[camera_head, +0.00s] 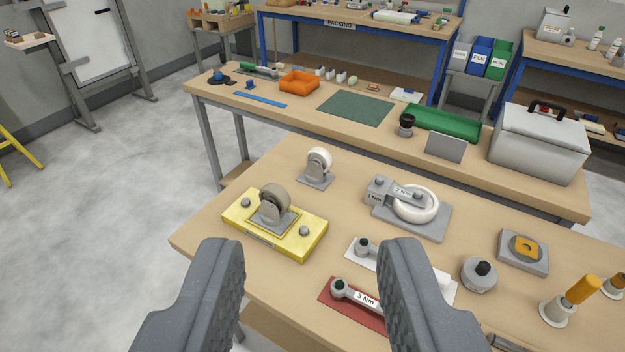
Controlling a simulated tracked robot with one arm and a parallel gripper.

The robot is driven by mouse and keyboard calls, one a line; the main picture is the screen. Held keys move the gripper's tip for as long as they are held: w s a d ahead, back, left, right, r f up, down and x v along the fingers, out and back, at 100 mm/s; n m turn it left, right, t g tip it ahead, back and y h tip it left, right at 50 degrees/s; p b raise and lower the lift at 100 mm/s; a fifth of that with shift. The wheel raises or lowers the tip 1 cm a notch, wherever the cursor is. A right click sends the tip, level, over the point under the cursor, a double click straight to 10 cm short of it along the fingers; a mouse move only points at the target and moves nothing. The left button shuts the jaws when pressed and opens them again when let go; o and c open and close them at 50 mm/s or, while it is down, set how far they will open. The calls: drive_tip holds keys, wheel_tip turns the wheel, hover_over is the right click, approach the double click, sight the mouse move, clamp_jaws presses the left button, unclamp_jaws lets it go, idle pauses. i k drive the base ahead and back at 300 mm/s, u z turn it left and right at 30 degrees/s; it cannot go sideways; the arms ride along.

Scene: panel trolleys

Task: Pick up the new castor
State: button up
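A small castor with a white wheel and grey plate (317,168) stands loose and upright on the near table; it looks like the new castor. A second castor with a worn grey-brown wheel (274,202) sits on a yellow block (300,242) with a round knob on either side. A larger white wheel (414,203) lies flat on a grey holder, with a grey "2 Nm" tool beside or over it. My gripper (311,248) is open and empty, its two fingers wide apart in the foreground. The loose castor is beyond the fingertips, between them in the picture.
A "3 Nm" tool lies on a red mat (325,297), partly hidden by my right finger. A grey knob (479,274) and orange-handled tools (571,300) stand at right. Table around the loose castor is clear.

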sight(316, 174)
drive_tip(key=u, duration=1.85)
drive_tip(key=i, duration=1.55)
drive_tip(key=z, duration=2.9)
drive_tip(key=i, duration=0.85)
drive_tip(key=z, duration=0.05)
